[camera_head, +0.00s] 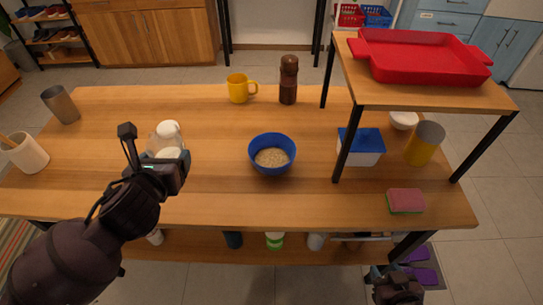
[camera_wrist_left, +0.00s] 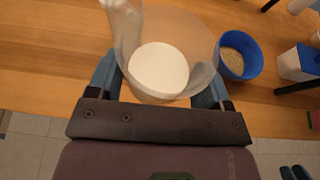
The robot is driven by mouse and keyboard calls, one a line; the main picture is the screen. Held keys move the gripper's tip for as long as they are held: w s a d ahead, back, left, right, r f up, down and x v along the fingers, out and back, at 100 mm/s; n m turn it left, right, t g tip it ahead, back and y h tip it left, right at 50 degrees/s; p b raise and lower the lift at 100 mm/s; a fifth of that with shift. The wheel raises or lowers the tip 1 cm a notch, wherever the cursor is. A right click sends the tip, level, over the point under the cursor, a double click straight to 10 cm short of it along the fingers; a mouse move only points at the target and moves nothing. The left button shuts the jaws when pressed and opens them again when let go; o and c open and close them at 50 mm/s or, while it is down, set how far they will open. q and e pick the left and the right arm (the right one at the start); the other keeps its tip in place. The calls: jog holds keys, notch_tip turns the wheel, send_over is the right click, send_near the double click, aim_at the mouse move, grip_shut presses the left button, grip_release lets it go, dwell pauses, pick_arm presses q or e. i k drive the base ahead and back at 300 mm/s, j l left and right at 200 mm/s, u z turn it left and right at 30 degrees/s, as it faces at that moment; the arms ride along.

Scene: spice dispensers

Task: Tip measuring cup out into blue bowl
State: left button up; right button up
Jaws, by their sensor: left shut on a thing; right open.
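My left gripper (camera_head: 163,172) is shut on a clear measuring cup (camera_head: 169,137) above the left-middle of the table. In the left wrist view the cup (camera_wrist_left: 201,47) sits between the blue fingers, with a white content showing inside. The blue bowl (camera_head: 258,157) stands on the table to the right of the cup, apart from it, and holds a beige grainy content (camera_head: 271,157). The bowl (camera_wrist_left: 252,70) also shows at the right of the left wrist view. My right gripper (camera_head: 397,288) is open at the lower right, below the table's front edge.
A yellow mug (camera_head: 238,89) and a brown grinder (camera_head: 288,80) stand behind the bowl. To its right are a blue-lidded container (camera_head: 361,150), a sponge (camera_head: 405,200) and a raised shelf (camera_head: 420,95) with a red tray (camera_head: 420,58). The wood between cup and bowl is clear.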

aim_at(272, 154)
jog(key=k, duration=0.45)
jog(key=z, duration=0.75)
jog(key=j+z, duration=0.2)
jog(key=z, duration=0.25)
jog(key=i+j, duration=0.1)
jog(key=j, duration=0.65)
jog(key=i, duration=0.05)
